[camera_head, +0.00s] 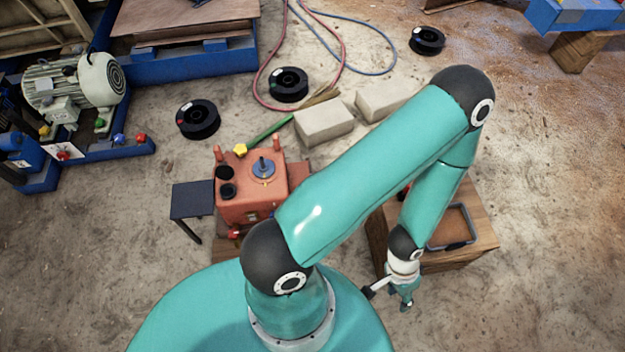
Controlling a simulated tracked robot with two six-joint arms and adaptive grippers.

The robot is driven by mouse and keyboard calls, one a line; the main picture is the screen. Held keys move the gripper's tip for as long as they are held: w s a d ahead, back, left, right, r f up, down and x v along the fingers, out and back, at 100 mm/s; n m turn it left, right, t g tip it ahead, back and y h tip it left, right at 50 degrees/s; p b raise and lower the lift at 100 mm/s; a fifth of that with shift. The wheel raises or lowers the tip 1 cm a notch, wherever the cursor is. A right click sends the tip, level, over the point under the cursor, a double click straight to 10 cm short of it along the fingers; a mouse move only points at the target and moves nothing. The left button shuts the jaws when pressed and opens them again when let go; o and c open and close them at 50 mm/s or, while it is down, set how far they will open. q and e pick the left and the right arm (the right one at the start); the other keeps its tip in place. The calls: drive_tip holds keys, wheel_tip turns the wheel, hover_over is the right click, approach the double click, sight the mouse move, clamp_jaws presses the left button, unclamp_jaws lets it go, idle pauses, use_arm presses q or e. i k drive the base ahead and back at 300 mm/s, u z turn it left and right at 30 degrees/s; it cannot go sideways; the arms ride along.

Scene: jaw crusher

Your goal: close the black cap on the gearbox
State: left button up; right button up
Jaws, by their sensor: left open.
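My left gripper (406,298) is open and empty, low over the floor by the front left of a wooden crate, well to the right of the gearbox. My arm hides part of the gearbox's right side. My right gripper is not in view.
A small dark table (192,199) stands left of the gearbox. Behind are pale blocks (323,122), black spools (198,119) and red and blue hoses. A motor (75,85) stands at the left. The floor at lower left is clear.

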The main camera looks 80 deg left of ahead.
sight(224, 172)
drive_tip(key=z, duration=0.15)
drive_tip(key=i, duration=0.2)
drive_tip(key=u, duration=3)
drive_tip(key=k, duration=0.9)
drive_tip(key=u, duration=0.15)
drive_tip(key=i, duration=0.9)
drive_tip(key=z, duration=0.3)
drive_tip(key=k, duration=0.2)
drive_tip(key=u, duration=0.1)
